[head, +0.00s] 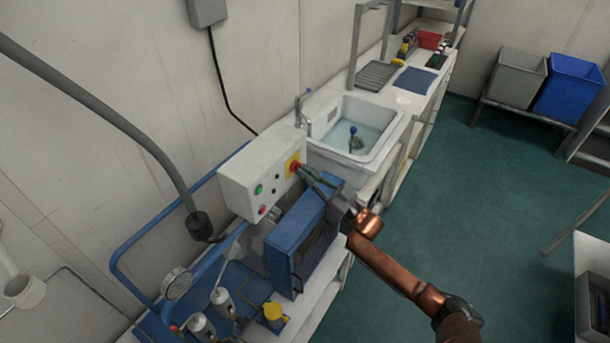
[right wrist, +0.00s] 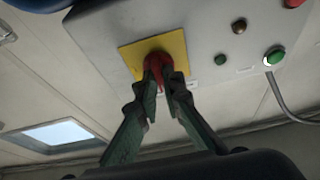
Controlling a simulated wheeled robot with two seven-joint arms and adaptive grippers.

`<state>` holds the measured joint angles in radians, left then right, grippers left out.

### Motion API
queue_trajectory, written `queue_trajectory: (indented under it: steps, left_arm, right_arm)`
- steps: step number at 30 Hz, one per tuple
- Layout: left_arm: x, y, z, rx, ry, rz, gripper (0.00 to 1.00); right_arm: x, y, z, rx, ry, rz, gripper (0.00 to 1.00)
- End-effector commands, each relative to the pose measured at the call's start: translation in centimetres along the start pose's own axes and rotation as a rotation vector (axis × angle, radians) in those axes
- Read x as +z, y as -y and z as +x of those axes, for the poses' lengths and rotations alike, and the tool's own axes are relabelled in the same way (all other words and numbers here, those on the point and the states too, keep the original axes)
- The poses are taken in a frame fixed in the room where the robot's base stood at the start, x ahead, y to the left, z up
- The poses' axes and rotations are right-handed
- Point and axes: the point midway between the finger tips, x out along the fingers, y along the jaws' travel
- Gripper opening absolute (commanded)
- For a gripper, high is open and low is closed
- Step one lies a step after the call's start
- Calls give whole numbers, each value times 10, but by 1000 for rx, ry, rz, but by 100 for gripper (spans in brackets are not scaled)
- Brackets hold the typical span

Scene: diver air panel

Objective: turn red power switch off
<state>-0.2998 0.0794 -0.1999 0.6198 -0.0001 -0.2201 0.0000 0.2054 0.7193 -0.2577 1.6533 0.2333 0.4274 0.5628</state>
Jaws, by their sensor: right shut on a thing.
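The red power switch (right wrist: 157,62) sits on a yellow square plate (right wrist: 128,58) on the face of a light grey control box (head: 250,170). In the head view the switch is mostly hidden by my right gripper (head: 303,170), and the yellow plate (head: 290,160) shows around it. In the right wrist view my right gripper (right wrist: 162,72) has its two green fingers closed on the red switch, one on each side. The exact turn angle of the switch is hard to tell. My left gripper is in neither view.
The box also carries a green button (head: 258,189) and a red one (head: 263,210). A blue finned unit (head: 290,250) stands right below my right gripper. Gauge (head: 177,284) and pipes are at lower left. A sink (head: 387,116) lies behind.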

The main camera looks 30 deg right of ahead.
Motion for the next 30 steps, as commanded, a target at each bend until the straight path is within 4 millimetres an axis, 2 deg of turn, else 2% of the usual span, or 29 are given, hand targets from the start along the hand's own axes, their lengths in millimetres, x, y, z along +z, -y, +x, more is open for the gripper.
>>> queue_trajectory:
  steps: [17, 18, 25, 30]
  left_arm:
    - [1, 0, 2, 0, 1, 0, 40]
    - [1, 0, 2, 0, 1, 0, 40]
    - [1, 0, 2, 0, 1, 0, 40]
    - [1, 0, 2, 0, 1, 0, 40]
  right_arm:
    - [1, -1, 0, -13, 3, -35, 0]
    - [1, -1, 0, -12, 3, -35, 8]
    - [1, 0, 0, -13, 2, -33, 24]
    - [0, 0, 0, -13, 1, -33, 25]
